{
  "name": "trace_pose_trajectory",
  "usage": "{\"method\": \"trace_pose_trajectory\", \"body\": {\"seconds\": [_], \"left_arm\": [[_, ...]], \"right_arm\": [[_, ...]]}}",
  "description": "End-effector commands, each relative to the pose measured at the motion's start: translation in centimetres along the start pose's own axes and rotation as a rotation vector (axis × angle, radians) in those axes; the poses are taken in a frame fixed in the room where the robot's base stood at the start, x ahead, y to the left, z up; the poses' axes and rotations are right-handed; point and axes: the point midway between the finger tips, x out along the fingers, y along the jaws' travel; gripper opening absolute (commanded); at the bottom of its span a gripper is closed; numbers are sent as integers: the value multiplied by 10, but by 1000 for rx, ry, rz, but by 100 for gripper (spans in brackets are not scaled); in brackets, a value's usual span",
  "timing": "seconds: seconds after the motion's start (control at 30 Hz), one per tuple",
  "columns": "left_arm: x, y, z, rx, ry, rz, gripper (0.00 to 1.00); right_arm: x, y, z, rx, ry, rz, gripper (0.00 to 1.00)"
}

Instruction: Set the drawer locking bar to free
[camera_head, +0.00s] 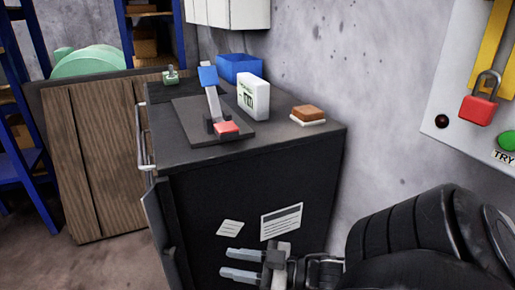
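A dark cabinet (260,190) stands in the middle, with silver handles (143,145) on its left side. A flap or bar-like dark panel (160,225) stands out along its lower left edge; I cannot tell if this is the drawer locking bar. On top, a lever (212,98) with a blue grip leans up from a dark plate, with a red block at its base. My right gripper (242,264) is in front of the cabinet's near side, below the white labels. Its two fingers point left, apart, with nothing between them. My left gripper is out of view.
A blue bin (240,68), a white box (253,97) and a brown-topped block (308,114) stand on the cabinet. A wooden cabinet (100,150) is at left. A wall panel with a red padlock (478,110) is at right. Floor is bare at lower left.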

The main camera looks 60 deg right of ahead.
Motion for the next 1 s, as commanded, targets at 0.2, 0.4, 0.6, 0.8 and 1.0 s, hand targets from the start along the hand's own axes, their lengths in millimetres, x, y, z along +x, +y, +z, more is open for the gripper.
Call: {"method": "trace_pose_trajectory", "body": {"seconds": [0.2,0.4,0.6,0.8,1.0], "left_arm": [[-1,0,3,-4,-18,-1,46],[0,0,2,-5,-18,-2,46],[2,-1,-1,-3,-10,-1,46],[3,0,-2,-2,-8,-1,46],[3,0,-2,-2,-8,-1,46]], "right_arm": [[-34,0,0,0,-3,2,33],[-43,0,0,-1,0,0,33],[-43,0,0,-1,0,0,33],[-42,0,0,-1,0,0,33],[-41,0,2,-1,-6,6,33]]}}
